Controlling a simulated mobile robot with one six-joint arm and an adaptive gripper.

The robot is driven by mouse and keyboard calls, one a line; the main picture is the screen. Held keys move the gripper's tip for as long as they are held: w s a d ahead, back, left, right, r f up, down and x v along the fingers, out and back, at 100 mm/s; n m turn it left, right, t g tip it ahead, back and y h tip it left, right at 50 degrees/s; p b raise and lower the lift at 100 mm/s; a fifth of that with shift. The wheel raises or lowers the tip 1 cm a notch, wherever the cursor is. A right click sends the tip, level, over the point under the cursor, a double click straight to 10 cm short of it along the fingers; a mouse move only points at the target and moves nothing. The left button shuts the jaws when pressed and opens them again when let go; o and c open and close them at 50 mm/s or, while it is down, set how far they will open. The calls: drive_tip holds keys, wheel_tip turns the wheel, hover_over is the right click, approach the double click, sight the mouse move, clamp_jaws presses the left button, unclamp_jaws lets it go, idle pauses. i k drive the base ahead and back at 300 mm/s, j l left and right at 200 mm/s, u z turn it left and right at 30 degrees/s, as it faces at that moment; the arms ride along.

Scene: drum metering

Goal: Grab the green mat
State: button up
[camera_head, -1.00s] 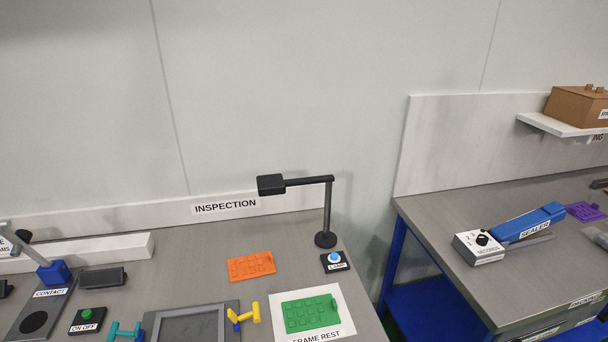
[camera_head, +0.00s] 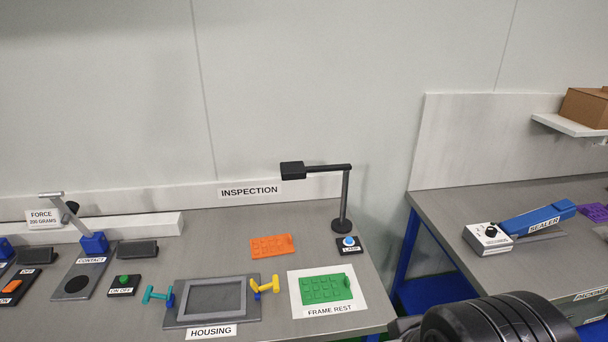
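The green mat (camera_head: 326,289) lies flat on the white frame rest sheet (camera_head: 357,301), near the front right of the inspection bench. It has raised blocks on its top and a small tab at its right end. A dark, rounded part of my arm shows at the bottom right, to the right of the mat and apart from it in the picture. My gripper's fingers cannot be made out in this view. Nothing covers the mat.
An orange mat (camera_head: 271,246) lies behind the green one. The housing frame (camera_head: 181,318) with teal and yellow clamps (camera_head: 265,287) is left of it. A lamp (camera_head: 343,207) and its blue button (camera_head: 349,241) stand behind right. A sealer (camera_head: 536,219) sits on the right bench.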

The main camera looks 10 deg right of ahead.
sight(332, 288)
drive_tip(key=i+l+u, duration=0.45)
drive_tip(key=l, duration=0.2)
drive_tip(key=i+l+u, duration=0.2)
drive_tip(key=l, duration=0.2)
drive_tip(key=i, duration=0.05)
